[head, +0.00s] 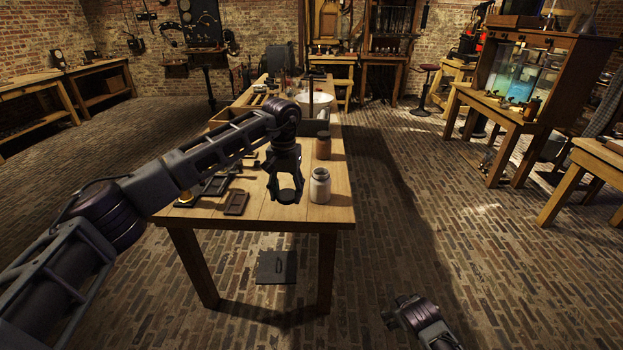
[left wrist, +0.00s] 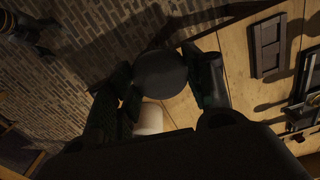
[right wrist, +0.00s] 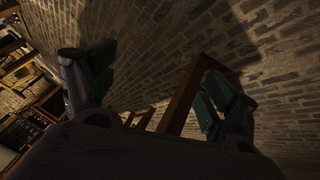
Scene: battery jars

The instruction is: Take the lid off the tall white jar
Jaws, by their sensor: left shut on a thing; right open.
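The white jar (head: 320,187) stands upright near the front right corner of the wooden table, its pale round mouth uncovered. Part of it also shows in the left wrist view (left wrist: 150,118), partly hidden behind my gripper. My left gripper (head: 287,188) points down just left of the jar. It is shut on a dark round lid (left wrist: 160,74), which lies between its fingers, apart from the jar. I cannot tell how far the lid is above the table. My right gripper (head: 396,312) is low over the floor, right of the table; its fingers are spread and empty in the right wrist view (right wrist: 150,90).
A brown jar (head: 323,146) stands behind the white jar. Dark trays (head: 234,203) lie left of my left gripper. More items and a white basin (head: 318,101) fill the table's far part. A dark panel (head: 276,267) shows below the table. The floor to the right is open.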

